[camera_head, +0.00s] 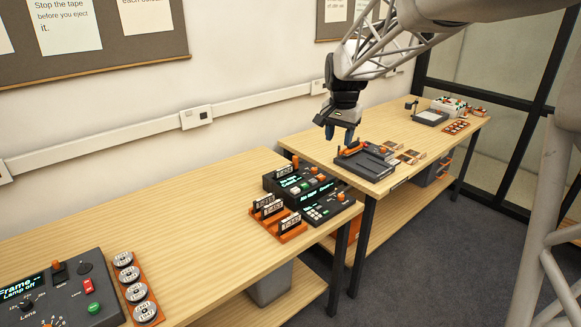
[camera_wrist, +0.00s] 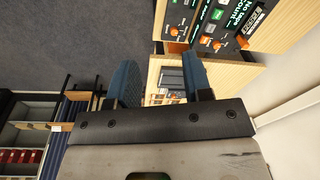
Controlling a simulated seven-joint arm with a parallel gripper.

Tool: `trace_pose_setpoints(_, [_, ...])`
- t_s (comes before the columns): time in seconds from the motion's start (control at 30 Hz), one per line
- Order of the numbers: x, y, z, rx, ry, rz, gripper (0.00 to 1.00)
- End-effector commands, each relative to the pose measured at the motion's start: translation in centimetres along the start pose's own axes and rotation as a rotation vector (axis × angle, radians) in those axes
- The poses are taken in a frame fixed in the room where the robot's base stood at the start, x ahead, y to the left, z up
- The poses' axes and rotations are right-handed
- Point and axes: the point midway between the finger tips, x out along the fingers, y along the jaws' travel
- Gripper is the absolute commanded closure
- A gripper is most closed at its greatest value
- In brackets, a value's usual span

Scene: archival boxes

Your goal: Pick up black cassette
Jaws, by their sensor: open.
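Several small black cassettes with white labels (camera_head: 268,212) stand upright in an orange rack at the right end of the near table in the head view. Another similar dark piece with a white label (camera_head: 285,170) stands at the back of the dark deck beside the rack. I cannot tell which one is the task's black cassette. My gripper (camera_head: 340,134) points down over the far table, well apart from the rack. In the wrist view its blue fingers (camera_wrist: 160,72) are spread with nothing held between them.
Dark decks with lit screens (camera_head: 298,183) stand behind and beside the orange rack (camera_head: 291,235). A dark tray-like device (camera_head: 365,163) lies below my gripper. A control panel (camera_head: 60,295) and round reels (camera_head: 133,275) are at the near left. The near table's middle (camera_head: 185,225) is clear.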

Motion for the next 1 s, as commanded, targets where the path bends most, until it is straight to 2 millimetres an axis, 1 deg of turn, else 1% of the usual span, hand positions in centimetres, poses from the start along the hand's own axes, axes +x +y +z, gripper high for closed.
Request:
trace_pose_setpoints(0.03, [0.7,-1.1,-0.8,0.008,-0.005,0.002,0.54])
trace_pose_setpoints(0.1, [1.4,-2.4,-1.9,0.025,-0.009,0.005,0.54])
trace_pose_setpoints(0.27, [3.2,-5.4,-4.2,0.061,-0.019,0.01,0.54])
trace_pose_setpoints(0.4, [5.0,-8.1,-6.0,0.093,-0.028,0.016,0.54])
trace_pose_setpoints(0.67, [8.8,-13.0,-9.2,0.152,-0.041,0.026,0.54])
trace_pose_setpoints(1.0, [14.6,-19.4,-12.5,0.23,-0.059,0.044,0.54])
